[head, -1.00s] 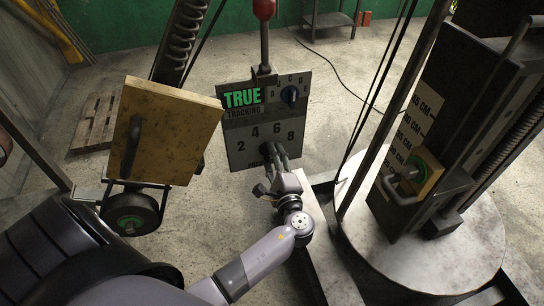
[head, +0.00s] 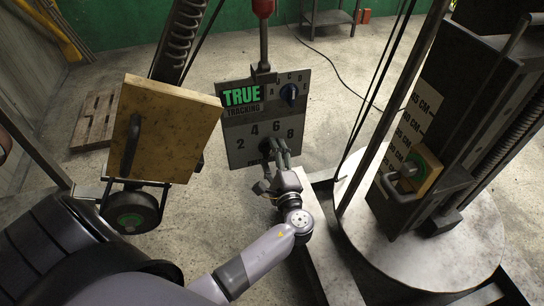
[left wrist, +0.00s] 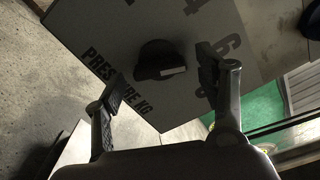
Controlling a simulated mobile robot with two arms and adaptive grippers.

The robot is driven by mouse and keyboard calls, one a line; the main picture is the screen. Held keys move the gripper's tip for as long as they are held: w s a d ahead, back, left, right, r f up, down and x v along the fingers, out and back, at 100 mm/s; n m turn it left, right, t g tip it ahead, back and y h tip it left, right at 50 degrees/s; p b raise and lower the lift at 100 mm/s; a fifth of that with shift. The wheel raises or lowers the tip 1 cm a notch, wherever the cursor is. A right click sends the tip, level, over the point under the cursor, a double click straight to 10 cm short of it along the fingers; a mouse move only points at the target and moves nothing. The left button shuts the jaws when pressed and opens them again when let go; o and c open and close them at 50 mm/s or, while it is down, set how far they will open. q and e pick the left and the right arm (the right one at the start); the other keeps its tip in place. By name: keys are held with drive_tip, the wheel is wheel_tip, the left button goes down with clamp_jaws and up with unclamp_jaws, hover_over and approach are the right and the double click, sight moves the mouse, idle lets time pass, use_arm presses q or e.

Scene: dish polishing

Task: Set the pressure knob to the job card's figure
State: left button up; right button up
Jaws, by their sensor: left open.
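The grey panel (head: 240,160) hangs upright in the middle of the head view, with the figures 2, 4, 6 and 8 around its lower dial. The dark round pressure knob (left wrist: 158,60) shows in the left wrist view, with a pale mark on its lower right side. I cannot tell which figure the mark points to. My left gripper (head: 276,148) is open at the panel's lower part. In the left wrist view its fingers (left wrist: 161,72) stand on either side of the knob, apart from it. In the head view the gripper partly hides the knob. I cannot make out a job card.
A wooden block (head: 180,140) with a handle stands left. A round metal table (head: 450,255) with a centimetre scale (head: 413,125) stands right.

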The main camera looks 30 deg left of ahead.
use_arm(q)
drive_tip(key=v, duration=1.2)
drive_tip(key=shift+f, duration=0.1)
drive_tip(key=s+d+f+g+h, duration=0.1)
drive_tip(key=s+f+g+h, duration=0.3)
drive_tip(key=f, duration=1.3)
drive_tip(key=s+f+g+h, duration=0.2)
drive_tip(key=s+f+h, duration=0.35)
drive_tip(key=f, duration=1.05)
drive_tip(key=s+a+f+n+g+h, duration=0.1)
drive_tip(key=s+f+n, duration=0.4)
drive_tip(key=s, duration=0.8)
drive_tip(key=s+a+f+n+g+h, duration=0.1)
drive_tip(key=s+f+n+g+h, duration=0.2)
drive_tip(key=s+f, duration=0.8)
drive_tip(key=s+n, duration=0.2)
drive_tip(key=shift+s+f+g+b, duration=0.35)
drive_tip(key=shift+s+g+b, duration=0.05)
